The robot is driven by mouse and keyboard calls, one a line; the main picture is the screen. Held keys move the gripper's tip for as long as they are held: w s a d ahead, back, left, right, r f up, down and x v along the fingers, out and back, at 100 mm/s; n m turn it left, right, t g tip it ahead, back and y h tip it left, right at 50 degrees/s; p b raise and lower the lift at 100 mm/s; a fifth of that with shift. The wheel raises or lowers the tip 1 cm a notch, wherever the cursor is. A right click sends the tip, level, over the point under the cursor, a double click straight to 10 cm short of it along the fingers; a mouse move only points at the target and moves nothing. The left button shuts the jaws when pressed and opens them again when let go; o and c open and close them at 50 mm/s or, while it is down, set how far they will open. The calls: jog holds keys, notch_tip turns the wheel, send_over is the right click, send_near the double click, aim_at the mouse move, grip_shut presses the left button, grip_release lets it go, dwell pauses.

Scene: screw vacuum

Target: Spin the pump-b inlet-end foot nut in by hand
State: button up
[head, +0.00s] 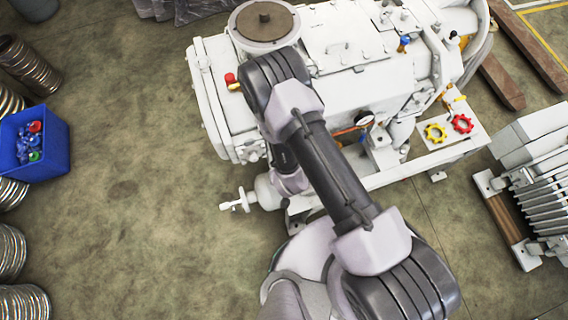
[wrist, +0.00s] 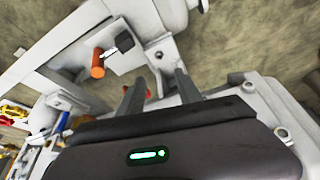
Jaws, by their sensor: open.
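The white vacuum pump (head: 345,50) stands on a pale frame in the head view, partly covered by my arm. My gripper is hidden behind my arm there. In the wrist view my gripper (wrist: 162,88) is open, its two dark fingers reaching toward white frame parts, with nothing clearly held between them. A small bolt or nut (wrist: 158,55) shows on a white bracket just beyond the fingertips; I cannot tell if it is the inlet-end foot nut. Other bolt heads (wrist: 248,87) sit on a white flange to the right. Contact at the fingertips cannot be told.
An orange-ended part (wrist: 97,66) and a dark block sit left of the fingers. Yellow (head: 436,133) and red (head: 462,123) handwheels are on the frame's right. A blue bin (head: 34,142) stands at left and a finned unit (head: 540,180) at right. The floor at centre left is clear.

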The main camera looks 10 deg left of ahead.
jog(key=b+x, duration=0.5)
jog(key=x, duration=1)
jog(key=shift+f, duration=0.2)
grip_shut()
